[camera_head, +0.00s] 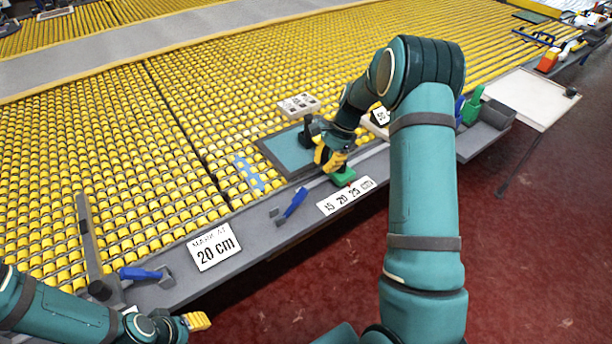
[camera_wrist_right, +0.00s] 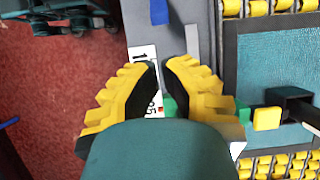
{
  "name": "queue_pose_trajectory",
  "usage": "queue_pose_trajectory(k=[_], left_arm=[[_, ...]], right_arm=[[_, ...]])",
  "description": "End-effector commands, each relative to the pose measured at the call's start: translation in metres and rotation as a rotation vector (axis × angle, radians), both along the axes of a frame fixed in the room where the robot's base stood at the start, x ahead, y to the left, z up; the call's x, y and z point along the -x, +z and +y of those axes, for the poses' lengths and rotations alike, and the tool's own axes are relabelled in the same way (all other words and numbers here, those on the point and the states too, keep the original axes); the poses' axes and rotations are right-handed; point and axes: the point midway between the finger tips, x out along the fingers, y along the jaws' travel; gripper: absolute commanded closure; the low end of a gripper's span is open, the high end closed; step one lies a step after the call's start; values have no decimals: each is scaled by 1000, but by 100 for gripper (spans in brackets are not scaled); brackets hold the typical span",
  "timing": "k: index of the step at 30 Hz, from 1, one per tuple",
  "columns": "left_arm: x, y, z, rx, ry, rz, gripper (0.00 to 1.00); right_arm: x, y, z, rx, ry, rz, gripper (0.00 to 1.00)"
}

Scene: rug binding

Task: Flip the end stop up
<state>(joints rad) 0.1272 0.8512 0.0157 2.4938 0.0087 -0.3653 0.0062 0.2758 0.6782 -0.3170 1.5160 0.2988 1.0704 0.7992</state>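No part is plainly labelled as the end stop. A blue lever (camera_head: 293,205) leans up from a small grey mount on the grey rail (camera_head: 245,225). A second blue lever (camera_head: 140,273) lies almost flat at the rail's left end. My right gripper (camera_head: 335,162) hangs just above a green block (camera_head: 342,177) behind the "15 20 25 cm" label (camera_head: 345,195). In the right wrist view its fingertips (camera_wrist_right: 162,63) are close together with a narrow gap showing the label; green shows partly hidden behind the fingers. My left gripper (camera_head: 197,321) is low at left, away from the rail, its opening unclear.
A dark-framed teal mat (camera_head: 285,152) lies behind the right gripper. A grey bar (camera_head: 87,235) crosses the yellow rollers at left. Red floor (camera_head: 300,290) lies in front.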

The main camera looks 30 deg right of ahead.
Motion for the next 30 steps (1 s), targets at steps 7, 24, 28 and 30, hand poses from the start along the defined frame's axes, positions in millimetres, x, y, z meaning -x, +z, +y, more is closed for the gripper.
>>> queue_pose_trajectory(k=[7,24,28,30], left_arm=[[0,1,0,0,0,1,53],[2,-7,0,1,-4,5,53],[3,-9,-1,2,-5,8,53],[4,-10,-1,2,-6,8,53]], right_arm=[[0,4,-3,-4,-10,5,100],[3,-44,20,-4,-7,9,100],[3,-63,29,-4,-7,7,100],[3,-71,33,-4,-7,7,100]])
